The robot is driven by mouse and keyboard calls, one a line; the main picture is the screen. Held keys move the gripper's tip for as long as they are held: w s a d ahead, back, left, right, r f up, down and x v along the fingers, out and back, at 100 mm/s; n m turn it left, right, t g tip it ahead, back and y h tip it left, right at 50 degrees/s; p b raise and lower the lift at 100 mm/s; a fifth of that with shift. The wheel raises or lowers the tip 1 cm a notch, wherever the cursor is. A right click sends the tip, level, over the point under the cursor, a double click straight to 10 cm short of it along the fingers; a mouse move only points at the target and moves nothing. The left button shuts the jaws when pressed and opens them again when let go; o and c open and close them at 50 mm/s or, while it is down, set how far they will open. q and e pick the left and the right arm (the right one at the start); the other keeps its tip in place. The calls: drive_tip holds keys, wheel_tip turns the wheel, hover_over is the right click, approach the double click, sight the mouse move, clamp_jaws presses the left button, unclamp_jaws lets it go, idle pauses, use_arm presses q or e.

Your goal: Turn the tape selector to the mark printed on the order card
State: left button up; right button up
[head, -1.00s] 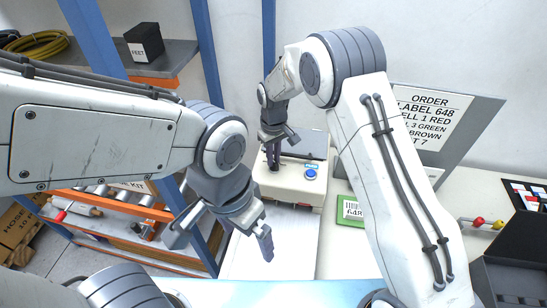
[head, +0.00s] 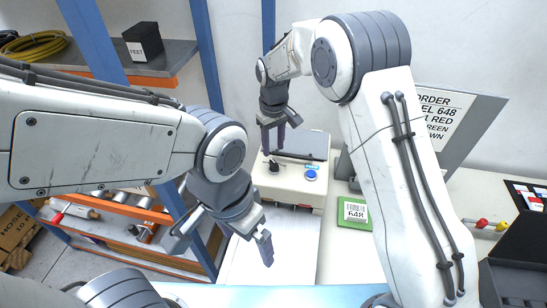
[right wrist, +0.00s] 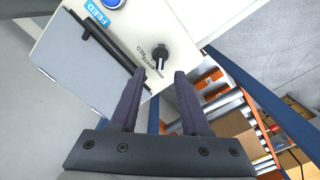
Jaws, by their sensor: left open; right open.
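The tape selector, a black knob (head: 273,166), is on the top face of the cream machine (head: 290,184). It also shows in the right wrist view (right wrist: 160,55), with small printing beside it that is too small to read surely. My right gripper (head: 273,138) is open, just above and apart from the knob; in the right wrist view its two fingers (right wrist: 157,78) are empty, with the knob just beyond their tips. The order card (head: 440,118) stands at the back right, its left and lower parts hidden by my right arm. My left gripper (head: 222,246) is open and empty, left of the machine.
A blue button (head: 311,175) is right of the knob, by a FEED label (right wrist: 97,13). A green card marked 648 (head: 354,212) lies on the table. A dark box (head: 515,258) is at right. Shelving with blue posts (head: 203,50) is at left.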

sight(273, 162)
use_arm(q)
drive_tip(key=shift+f+b, duration=0.4)
drive_tip(key=shift+f, duration=0.2)
use_arm(e)
wheel_tip(273, 162, up, 5)
drive_tip(key=shift+r, duration=0.1)
drive_tip(key=s+r, duration=0.4)
drive_tip(key=s, duration=1.1)
use_arm(q)
drive_tip(key=shift+f+b, duration=0.85)
drive_tip(key=shift+c, duration=0.3)
use_arm(e)
drive_tip(key=s+d+f, duration=0.1)
drive_tip(key=s+d, duration=0.1)
drive_tip(key=s, duration=0.7)
drive_tip(key=s+d+f+y, duration=0.1)
drive_tip(key=s+d, duration=0.2)
drive_tip(key=s, duration=0.5)
drive_tip(key=shift+s+f, duration=0.4)
